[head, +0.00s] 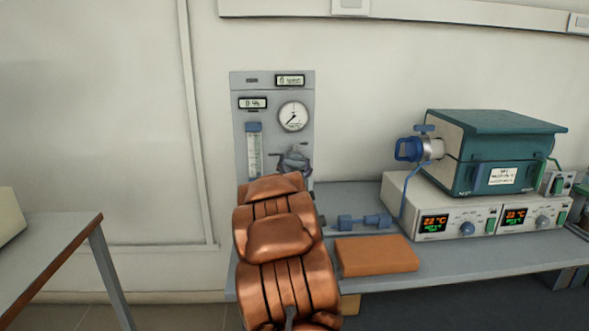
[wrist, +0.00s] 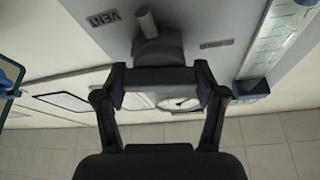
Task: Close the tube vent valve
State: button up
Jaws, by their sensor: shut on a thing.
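The tube vent valve (wrist: 160,47) is a dark grey fitting with a pale round stub, on a grey panel beside a "VENT" label (wrist: 104,18) in the wrist view. My gripper (wrist: 160,76) reaches it, with one finger on each side of its dark handle part, and is shut on it. In the head view my gripper (head: 293,160) is at the lower right of the grey gas panel (head: 238,88). It hides most of the valve there. The handle's exact angle cannot be told.
The panel carries a round gauge (head: 293,116) and a flow tube (head: 254,150). To the right on the bench (head: 450,255) stand a teal tube furnace (head: 500,145), its controllers (head: 445,222), a blue dumbbell-shaped part (head: 364,221) and an orange block (head: 376,255). Another table (head: 50,255) is at left.

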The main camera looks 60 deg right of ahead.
jog(key=shift+s+d+f+n+t+y+b, duration=0.1)
jog(key=shift+n+t+y+b, duration=0.4)
jog(key=shift+n, duration=1.2)
jog(key=shift+n+t, duration=0.3)
jog(key=shift+t, duration=0.1)
jog(key=o, duration=1.2)
jog(key=shift+c, duration=0.2)
jog(key=v, duration=0.7)
jog(key=shift+s+a, duration=0.15)
jog(key=shift+a, duration=0.05)
